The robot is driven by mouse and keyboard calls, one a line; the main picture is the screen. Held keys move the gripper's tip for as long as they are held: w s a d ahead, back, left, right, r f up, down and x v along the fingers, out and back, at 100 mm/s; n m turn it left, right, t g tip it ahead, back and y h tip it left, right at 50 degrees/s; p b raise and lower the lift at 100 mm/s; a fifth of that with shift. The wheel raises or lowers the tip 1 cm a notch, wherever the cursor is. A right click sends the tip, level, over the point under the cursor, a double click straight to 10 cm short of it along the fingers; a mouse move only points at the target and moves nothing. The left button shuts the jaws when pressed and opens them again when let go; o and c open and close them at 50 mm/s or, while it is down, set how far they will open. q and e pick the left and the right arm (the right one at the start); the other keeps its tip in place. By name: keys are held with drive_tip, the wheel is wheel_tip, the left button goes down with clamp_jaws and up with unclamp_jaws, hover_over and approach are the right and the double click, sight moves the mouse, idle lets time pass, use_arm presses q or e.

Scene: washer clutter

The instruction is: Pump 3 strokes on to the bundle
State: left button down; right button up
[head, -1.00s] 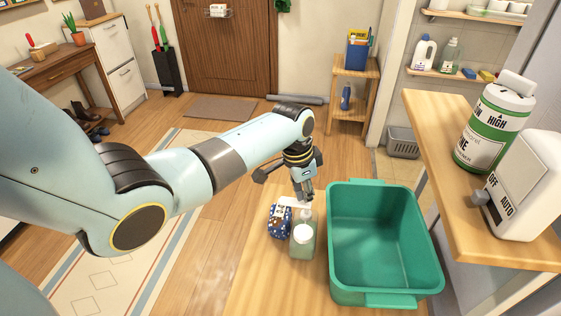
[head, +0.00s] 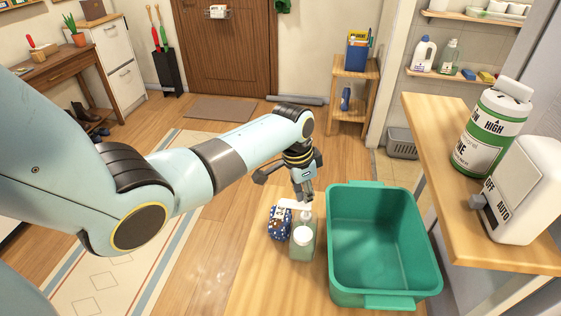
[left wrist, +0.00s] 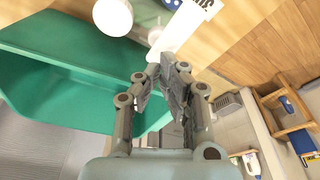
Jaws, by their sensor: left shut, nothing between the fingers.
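A translucent green pump bottle (head: 302,245) with a white round cap on its front stands on the wooden top. Its white pump head and spout (head: 291,204) reach left over the bundle (head: 279,225), a dark blue spotted cloth with a white label. My left gripper (head: 306,196) is shut and empty, pointing down just above the pump head. Whether it touches the head, I cannot tell. In the left wrist view the closed fingers (left wrist: 168,68) lie just below the white spout (left wrist: 184,30), and the bundle is mostly cut off at the top edge. My right gripper is not in view.
An empty green tub (head: 382,250) stands close to the right of the bottle. A wooden shelf (head: 440,150) at the right holds a green-and-white canister (head: 490,130) and a white box with a switch (head: 525,185). Bare wood lies in front of the bottle.

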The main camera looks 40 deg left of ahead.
use_arm(q)
drive_tip(key=shift+f+b, duration=0.9)
drive_tip(key=shift+f, duration=0.5)
drive_tip(key=shift+r, duration=0.2)
wheel_tip(320, 180, up, 3)
drive_tip(key=p, duration=0.3)
drive_tip(key=shift+p, duration=0.4)
drive_tip(key=shift+f, duration=0.1)
